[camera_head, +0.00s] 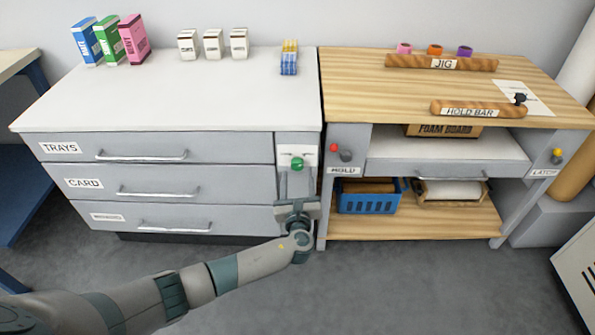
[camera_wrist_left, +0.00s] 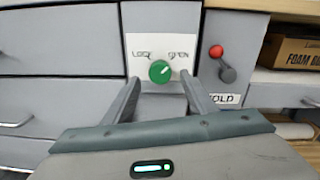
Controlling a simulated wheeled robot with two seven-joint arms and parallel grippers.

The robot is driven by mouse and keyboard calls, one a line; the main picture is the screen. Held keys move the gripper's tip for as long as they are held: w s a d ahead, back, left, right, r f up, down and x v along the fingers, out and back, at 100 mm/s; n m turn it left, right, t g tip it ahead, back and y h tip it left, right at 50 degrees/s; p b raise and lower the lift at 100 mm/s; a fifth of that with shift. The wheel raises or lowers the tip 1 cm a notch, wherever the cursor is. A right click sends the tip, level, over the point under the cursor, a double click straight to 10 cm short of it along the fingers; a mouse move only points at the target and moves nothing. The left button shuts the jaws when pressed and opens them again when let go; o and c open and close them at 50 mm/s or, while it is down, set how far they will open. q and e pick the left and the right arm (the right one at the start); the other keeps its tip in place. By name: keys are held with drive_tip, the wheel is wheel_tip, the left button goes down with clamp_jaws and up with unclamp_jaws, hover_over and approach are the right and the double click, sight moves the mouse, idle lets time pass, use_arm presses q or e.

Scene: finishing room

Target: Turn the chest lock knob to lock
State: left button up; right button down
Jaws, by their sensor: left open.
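The chest lock knob (camera_head: 297,163) is a round green knob on a white plate at the upper right of the grey drawer chest (camera_head: 160,148). In the left wrist view the knob (camera_wrist_left: 160,71) sits below the words LOCK on the left and OPEN on the right. A pale mark shows on its face, too small to read surely. My left gripper (camera_head: 297,177) is open in front of the chest, just below the knob. In the wrist view its fingers (camera_wrist_left: 160,82) stand on either side of the knob, apart from it. My right gripper is not in view.
Right of the knob, the wooden bench (camera_head: 345,95) has a red-topped lever (camera_head: 340,152) marked HOLD. A blue basket (camera_head: 370,200) stands on its lower shelf. The drawers have bar handles (camera_head: 141,157). Boxes stand on the chest top. The floor (camera_head: 400,285) in front is clear.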

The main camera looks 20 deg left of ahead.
sight(297, 167)
use_arm(q)
drive_tip(key=shift+x, duration=1.15)
drive_tip(key=shift+w+a, duration=0.1)
drive_tip(key=shift+w, duration=0.4)
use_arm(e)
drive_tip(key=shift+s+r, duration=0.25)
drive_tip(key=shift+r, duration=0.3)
